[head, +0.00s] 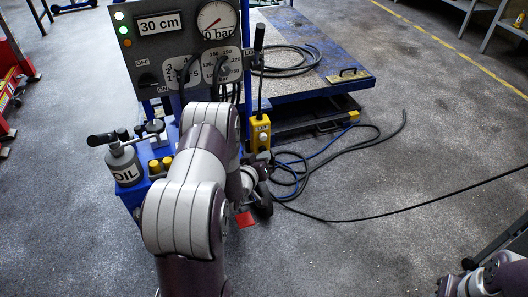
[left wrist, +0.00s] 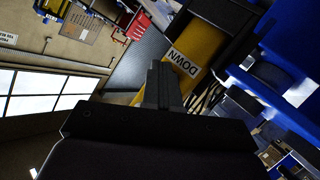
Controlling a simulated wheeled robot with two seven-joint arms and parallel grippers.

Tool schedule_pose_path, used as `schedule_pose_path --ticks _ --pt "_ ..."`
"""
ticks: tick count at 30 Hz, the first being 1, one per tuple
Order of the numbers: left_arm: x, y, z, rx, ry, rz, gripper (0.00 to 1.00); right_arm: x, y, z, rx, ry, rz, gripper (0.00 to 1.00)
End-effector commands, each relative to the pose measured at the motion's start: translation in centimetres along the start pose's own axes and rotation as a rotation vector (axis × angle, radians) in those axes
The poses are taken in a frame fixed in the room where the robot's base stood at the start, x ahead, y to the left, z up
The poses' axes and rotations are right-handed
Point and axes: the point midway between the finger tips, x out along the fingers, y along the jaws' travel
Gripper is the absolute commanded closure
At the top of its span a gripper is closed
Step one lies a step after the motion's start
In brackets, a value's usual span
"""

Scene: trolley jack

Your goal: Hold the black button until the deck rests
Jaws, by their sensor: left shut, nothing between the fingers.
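The yellow pendant (head: 260,132) hangs beside the blue jack unit, a pale button showing on its upper part. In the left wrist view the yellow pendant (left wrist: 200,42) fills the upper middle, with a white DOWN label (left wrist: 184,62). My left gripper (left wrist: 163,75) is shut and empty, its tips at the pendant close to that label. I cannot tell whether they touch. The black button itself is not visible, probably behind the fingers. In the head view my left gripper (head: 252,180) is partly hidden by my arm. The deck (head: 325,50) stands low behind the pendant.
The control panel (head: 190,45) reads 30 cm and its gauge (head: 216,20) points near 0 bar. An oil can (head: 124,164) stands at left. Black and blue hoses (head: 300,175) lie on the floor. Part of my right arm shows at lower right. The floor at right is mostly clear.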

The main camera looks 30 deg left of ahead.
Motion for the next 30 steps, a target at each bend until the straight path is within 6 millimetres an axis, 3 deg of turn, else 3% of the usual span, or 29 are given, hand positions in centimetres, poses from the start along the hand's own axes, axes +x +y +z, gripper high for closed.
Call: schedule_pose_path --ticks 20,30 --pt "-1.4 1.0 1.0 0.0 -0.001 0.0 1.0 -0.6 0.0 -0.1 0.0 0.0 0.0 0.57" --pt "-3.5 2.7 2.5 0.0 -0.003 0.001 1.0 -1.4 0.0 -0.2 0.0 0.0 0.0 0.57"
